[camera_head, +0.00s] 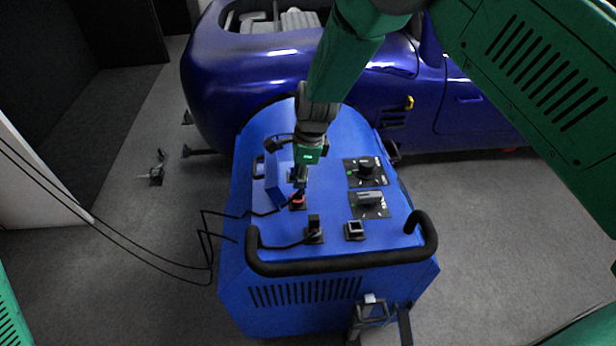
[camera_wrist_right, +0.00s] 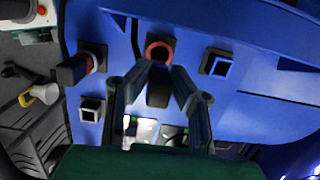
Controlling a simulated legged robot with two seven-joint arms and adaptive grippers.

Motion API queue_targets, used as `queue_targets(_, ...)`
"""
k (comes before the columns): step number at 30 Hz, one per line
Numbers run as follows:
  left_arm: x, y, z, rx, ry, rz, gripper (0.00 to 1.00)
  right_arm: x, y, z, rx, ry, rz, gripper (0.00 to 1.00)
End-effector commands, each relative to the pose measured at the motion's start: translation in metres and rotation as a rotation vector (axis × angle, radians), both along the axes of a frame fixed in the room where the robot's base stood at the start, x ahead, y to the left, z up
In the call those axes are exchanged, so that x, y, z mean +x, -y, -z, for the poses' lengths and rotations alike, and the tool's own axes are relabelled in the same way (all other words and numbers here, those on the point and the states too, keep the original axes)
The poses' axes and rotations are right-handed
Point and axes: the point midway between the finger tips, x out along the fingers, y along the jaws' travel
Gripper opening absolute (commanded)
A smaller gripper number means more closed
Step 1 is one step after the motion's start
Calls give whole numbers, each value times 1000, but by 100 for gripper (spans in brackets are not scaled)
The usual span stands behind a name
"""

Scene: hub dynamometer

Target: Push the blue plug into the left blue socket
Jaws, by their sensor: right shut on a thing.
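My right gripper (camera_head: 300,180) points down at the top of a blue cabinet (camera_head: 276,262). In the right wrist view its fingers (camera_wrist_right: 161,72) close around a dark plug body (camera_wrist_right: 158,92). A red ring (camera_wrist_right: 159,50) shows at the fingertips, in a black square frame; I cannot tell if the held plug is seated there. No blue shows on the held plug. A blue-rimmed square socket (camera_wrist_right: 219,66) lies empty right of the fingers in the wrist view. Another dark plug (camera_head: 314,226) stands upright near the cabinet's handle. My left gripper is out of view.
A pale-rimmed socket (camera_head: 354,230) is empty beside that plug. Two knob panels, upper (camera_head: 365,171) and lower (camera_head: 369,204), lie right of my gripper. A black handle (camera_head: 330,266) edges the near side. Black cables (camera_head: 207,240) hang left. A blue car (camera_head: 240,85) stands behind.

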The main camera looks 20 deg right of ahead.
Motion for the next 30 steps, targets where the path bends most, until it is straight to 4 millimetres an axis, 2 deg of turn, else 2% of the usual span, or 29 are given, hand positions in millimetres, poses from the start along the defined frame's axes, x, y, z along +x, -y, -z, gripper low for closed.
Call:
queue_targets(4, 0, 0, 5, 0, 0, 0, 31, 3, -12, 1, -1, 2, -2, 0)
queue_targets(30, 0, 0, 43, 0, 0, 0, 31, 72, 6, 2, 1, 2, 1, 0)
